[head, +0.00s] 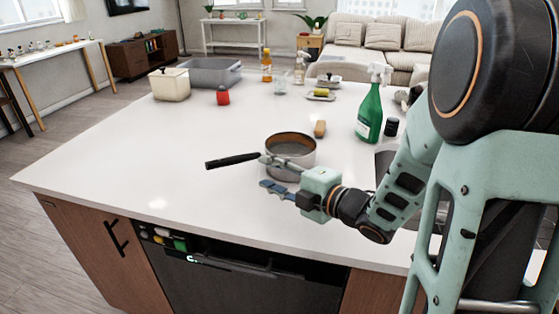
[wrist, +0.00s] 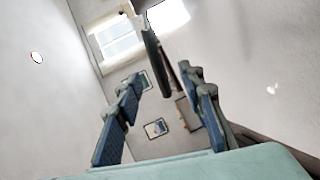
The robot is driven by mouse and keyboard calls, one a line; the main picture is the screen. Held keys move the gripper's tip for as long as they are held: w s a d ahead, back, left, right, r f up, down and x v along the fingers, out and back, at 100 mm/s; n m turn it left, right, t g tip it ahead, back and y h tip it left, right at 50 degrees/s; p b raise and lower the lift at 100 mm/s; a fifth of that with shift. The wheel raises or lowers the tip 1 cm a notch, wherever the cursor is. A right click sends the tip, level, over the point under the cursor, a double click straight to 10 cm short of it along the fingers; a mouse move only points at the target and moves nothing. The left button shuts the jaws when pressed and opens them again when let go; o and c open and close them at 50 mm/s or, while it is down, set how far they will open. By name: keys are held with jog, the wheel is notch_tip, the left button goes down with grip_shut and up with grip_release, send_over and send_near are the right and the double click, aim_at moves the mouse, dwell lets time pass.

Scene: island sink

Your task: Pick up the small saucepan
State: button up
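The small saucepan (head: 292,144) stands upright on the white countertop, a round metal pan with a brownish inside. Its long black handle (head: 233,160) points left. My gripper (head: 265,172) is open at the near side of the pan, by the joint of handle and pan. One finger overlaps the pan's near wall in the head view; I cannot tell whether it touches. In the wrist view, the dark handle (wrist: 153,52) shows between and beyond the spread fingertips (wrist: 162,82). The fingers are not closed on it.
The island countertop (head: 130,165) is clear to the left of the pan. A green spray bottle (head: 369,112) and a dark jar (head: 391,127) stand right. A red item (head: 223,96), a white canister (head: 170,84) and a grey bin (head: 211,72) stand farther back.

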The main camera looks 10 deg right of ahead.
aim_at(243, 159)
jog(key=x, duration=0.3)
jog(key=shift+w+a, duration=0.15)
jog(key=shift+a, duration=0.05)
jog(key=shift+r+x, duration=0.15)
jog(key=shift+x, duration=1.2)
jog(key=shift+r+x, duration=0.15)
jog(key=shift+x, duration=1.2)
jog(key=shift+a, duration=0.1)
jog(key=shift+c, duration=0.6)
grip_shut()
jog(key=shift+r, duration=0.15)
